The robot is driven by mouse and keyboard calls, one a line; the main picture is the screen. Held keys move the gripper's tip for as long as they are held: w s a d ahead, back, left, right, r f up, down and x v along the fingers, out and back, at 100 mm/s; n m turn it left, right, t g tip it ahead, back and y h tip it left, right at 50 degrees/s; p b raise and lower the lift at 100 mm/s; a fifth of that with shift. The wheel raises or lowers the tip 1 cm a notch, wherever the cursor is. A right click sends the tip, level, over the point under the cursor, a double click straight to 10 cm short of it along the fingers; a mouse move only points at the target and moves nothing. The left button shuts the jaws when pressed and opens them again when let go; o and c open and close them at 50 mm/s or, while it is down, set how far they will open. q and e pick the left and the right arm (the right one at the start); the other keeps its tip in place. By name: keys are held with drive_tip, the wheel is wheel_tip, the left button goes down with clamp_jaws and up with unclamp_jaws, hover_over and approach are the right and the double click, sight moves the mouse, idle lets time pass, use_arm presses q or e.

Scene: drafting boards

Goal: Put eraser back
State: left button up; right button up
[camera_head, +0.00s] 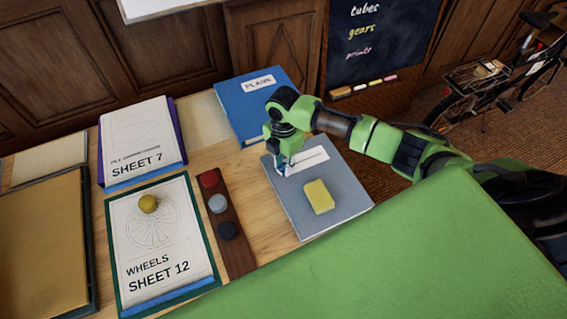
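A yellow block (319,197), which looks like the eraser, lies on the grey book (338,213) on the wooden table. My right gripper (284,166) points down over the upper left part of the same book, beside its white label. It is apart from the yellow block, to its upper left. Its fingertips are small and partly hidden by the wrist, so I cannot tell whether they are open or hold something. My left gripper is not in view.
A blue book (262,103) lies behind my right gripper. A dark wooden strip (233,252) with red, grey and black round pieces lies left of the grey book. A chalkboard (375,60) stands behind.

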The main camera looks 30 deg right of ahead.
sight(283, 168)
drive_tip(key=shift+o, duration=0.6)
drive_tip(key=shift+r, duration=0.2)
wheel_tip(283, 168, up, 12)
drive_tip(key=b, duration=0.1)
drive_tip(key=shift+f, duration=0.1)
idle(0.3)
